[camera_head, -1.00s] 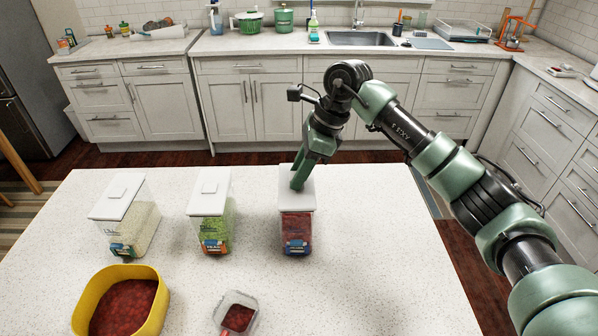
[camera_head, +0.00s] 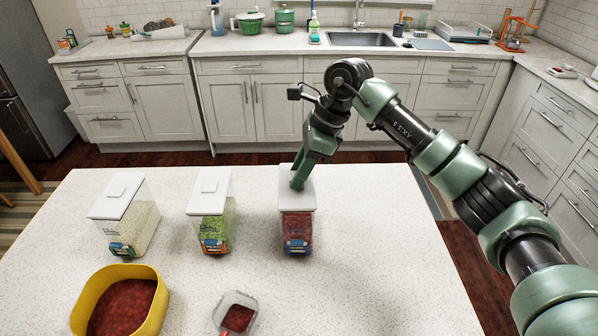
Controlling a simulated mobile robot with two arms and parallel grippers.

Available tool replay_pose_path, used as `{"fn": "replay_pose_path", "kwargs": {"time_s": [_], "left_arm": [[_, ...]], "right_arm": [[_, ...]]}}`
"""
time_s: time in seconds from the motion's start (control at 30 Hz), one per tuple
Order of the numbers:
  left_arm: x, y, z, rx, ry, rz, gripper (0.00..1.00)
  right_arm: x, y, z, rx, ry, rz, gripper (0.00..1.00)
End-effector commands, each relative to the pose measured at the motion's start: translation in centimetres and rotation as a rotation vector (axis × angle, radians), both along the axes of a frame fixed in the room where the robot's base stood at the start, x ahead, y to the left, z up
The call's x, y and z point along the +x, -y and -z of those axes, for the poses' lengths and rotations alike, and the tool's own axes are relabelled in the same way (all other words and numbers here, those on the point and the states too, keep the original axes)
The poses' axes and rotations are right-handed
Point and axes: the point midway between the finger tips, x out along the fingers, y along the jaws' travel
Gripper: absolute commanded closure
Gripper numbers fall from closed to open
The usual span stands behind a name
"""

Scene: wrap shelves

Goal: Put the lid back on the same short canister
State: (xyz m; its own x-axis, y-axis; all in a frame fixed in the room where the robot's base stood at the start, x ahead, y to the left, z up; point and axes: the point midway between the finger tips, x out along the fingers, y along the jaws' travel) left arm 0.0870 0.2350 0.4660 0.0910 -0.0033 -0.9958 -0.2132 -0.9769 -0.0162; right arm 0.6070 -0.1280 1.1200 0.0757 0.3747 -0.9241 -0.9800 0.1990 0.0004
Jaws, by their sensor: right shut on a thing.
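Three clear canisters with white lids stand in a row on the speckled island top. The right canister (camera_head: 297,232) holds dark red contents and has a blue label low on its front. Its white lid (camera_head: 301,201) lies over its top; whether it is fully seated I cannot tell. My right gripper (camera_head: 297,184) is at the lid, shut on its handle, which the fingers hide. The middle canister (camera_head: 213,232) holds green contents, and the left canister (camera_head: 137,228) holds pale grains; both have lids on. My left gripper is not in view.
A yellow bowl (camera_head: 163,301) of red contents stands at the front left. A small clear scoop (camera_head: 236,313) with red contents lies at the front middle. The island's right side is clear. Counters with a sink (camera_head: 362,39) run along the back wall.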

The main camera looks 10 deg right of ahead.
Motion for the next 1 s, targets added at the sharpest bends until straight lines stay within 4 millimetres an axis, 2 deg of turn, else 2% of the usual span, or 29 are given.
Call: {"fn": "replay_pose_path", "kwargs": {"time_s": [1.0], "left_arm": [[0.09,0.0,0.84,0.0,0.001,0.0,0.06]], "right_arm": [[0.01,0.03,0.76,0.0,0.001,0.0,1.0]]}}
